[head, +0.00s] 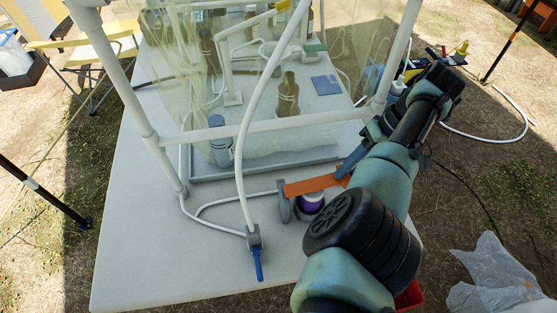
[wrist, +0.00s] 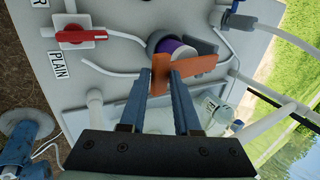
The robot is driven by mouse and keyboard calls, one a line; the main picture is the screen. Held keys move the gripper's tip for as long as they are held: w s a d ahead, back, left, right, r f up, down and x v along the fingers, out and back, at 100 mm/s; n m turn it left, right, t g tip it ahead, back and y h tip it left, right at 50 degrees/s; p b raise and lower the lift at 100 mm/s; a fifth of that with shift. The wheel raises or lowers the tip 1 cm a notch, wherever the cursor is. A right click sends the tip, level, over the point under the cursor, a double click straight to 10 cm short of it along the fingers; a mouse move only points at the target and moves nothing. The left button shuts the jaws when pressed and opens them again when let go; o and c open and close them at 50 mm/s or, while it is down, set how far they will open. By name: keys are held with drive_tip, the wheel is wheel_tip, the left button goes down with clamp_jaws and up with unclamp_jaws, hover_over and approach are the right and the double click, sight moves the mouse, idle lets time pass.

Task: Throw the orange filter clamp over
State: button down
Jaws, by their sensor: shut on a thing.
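The orange filter clamp (head: 312,185) is a flat orange bar with a grey rounded piece at its left end, in the head view near the table's right side. In the wrist view its orange bar (wrist: 197,72) lies across a purple-and-white filter (wrist: 174,46). The filter also shows in the head view (head: 312,202), beside and partly behind the bar. My gripper (wrist: 168,70) is shut on the orange bar, whose left end shows between the blue-grey fingers. In the head view the gripper (head: 350,160) is at the bar's right end, partly hidden by my arm.
A clear-walled enclosure with white pipe framing (head: 218,130) stands just behind, holding bottles. The white table (head: 140,255) is clear at front left.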

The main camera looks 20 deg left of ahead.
drive_tip(key=shift+w+d+f+b, duration=0.2)
drive_tip(key=shift+f+b, duration=0.3)
drive_tip(key=shift+b, duration=0.85)
drive_tip(key=shift+w+d+f+b, duration=0.2)
drive_tip(key=shift+f+b, duration=0.25)
drive_tip(key=shift+b, duration=0.85)
drive_tip(key=shift+r, duration=0.15)
drive_tip(key=c, duration=0.8)
unclamp_jaws()
drive_tip(key=shift+d, duration=0.15)
drive_tip(key=shift+o, duration=0.2)
drive_tip(key=shift+s, duration=0.1)
